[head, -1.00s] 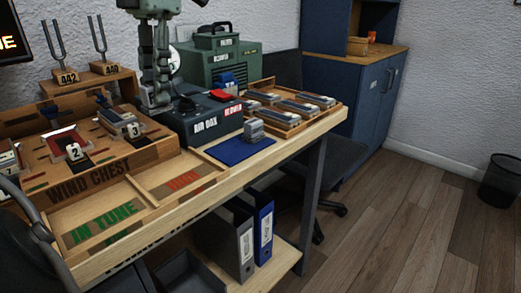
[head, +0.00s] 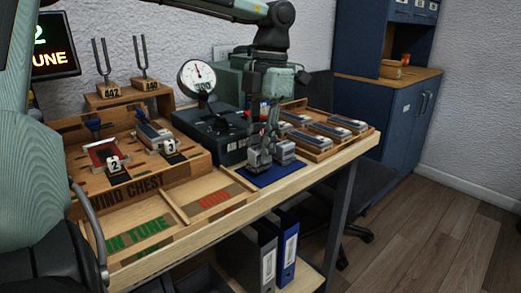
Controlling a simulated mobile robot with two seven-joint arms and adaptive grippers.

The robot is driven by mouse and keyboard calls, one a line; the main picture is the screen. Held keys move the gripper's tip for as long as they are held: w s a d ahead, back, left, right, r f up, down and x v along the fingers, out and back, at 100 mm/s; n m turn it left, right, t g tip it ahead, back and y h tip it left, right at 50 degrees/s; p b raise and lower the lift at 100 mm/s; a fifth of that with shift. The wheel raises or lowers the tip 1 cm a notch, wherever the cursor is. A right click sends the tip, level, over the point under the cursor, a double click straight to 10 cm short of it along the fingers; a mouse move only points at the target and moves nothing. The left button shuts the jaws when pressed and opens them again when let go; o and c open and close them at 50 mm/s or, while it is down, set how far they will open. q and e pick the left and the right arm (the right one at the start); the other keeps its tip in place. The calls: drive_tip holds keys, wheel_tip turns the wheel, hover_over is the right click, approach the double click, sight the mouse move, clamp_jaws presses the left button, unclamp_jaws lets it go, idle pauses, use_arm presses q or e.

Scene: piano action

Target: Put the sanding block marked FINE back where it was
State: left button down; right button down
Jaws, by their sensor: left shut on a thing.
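My left gripper (head: 262,143) points down over the blue mat (head: 286,174) near the bench's front edge. It is shut on a small grey block (head: 258,158), which is at the mat, on its left part; I cannot tell whether it touches the mat. A second grey block (head: 284,152) stands on the mat just right of it, very close to the held one. Any marking on either block is too small to read, so I cannot tell which is FINE. My right gripper is not in view.
A wooden tray (head: 313,153) with several metal-topped pieces lies right of the mat. Behind the gripper stand a dark box (head: 208,130) and a round dial gauge (head: 197,75). The wind chest (head: 128,188) and IN TUNE compartment (head: 140,225) are at left.

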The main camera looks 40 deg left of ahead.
use_arm(q)
drive_tip(key=shift+f, duration=0.55)
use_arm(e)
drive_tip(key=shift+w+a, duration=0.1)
use_arm(q)
drive_tip(key=shift+f, duration=0.15)
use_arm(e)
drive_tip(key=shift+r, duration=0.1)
use_arm(q)
drive_tip(key=c, duration=1.3)
unclamp_jaws()
drive_tip(key=shift+c, duration=0.2)
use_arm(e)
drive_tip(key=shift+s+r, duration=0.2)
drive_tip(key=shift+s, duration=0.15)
use_arm(q)
drive_tip(key=shift+r, duration=0.4)
wheel_tip(320, 180, up, 12)
drive_tip(key=w, duration=0.1)
drive_tip(key=shift+w+f, duration=0.25)
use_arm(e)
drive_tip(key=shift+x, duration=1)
